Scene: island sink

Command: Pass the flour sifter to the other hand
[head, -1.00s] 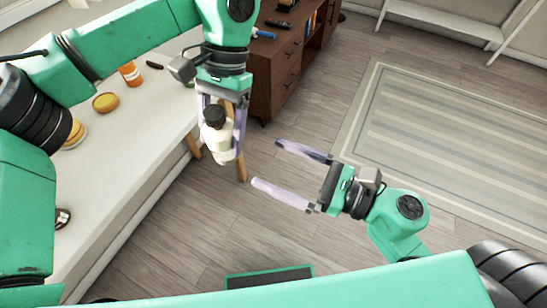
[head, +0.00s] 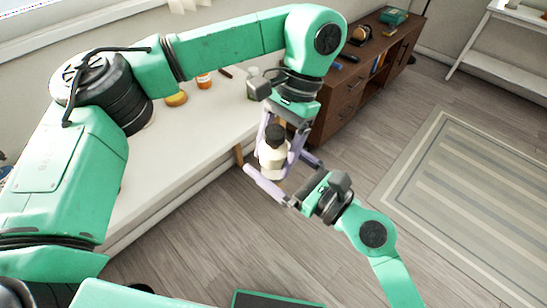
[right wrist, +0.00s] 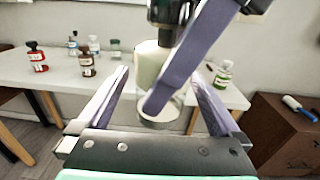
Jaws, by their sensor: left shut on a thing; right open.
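The flour sifter (head: 272,160) has a cream body and a black top; it hangs in the air, roughly upright. My left gripper (head: 283,142) is shut on it from above. In the right wrist view the sifter (right wrist: 149,64) shows a clear round lower end, and a purple finger of my left gripper crosses in front of it. My right gripper (head: 284,172) is open, its fingers on either side of the sifter's lower part. In the right wrist view its fingers (right wrist: 158,100) stand apart left and right of the sifter; I cannot tell whether they touch it.
A white table (head: 180,150) runs behind at the left, with a yellow item (head: 176,98) and an orange bottle (head: 204,81). The right wrist view shows several bottles, including a red one (right wrist: 37,58). A brown cabinet (head: 345,105) stands behind. The floor beside the striped rug (head: 470,175) is clear.

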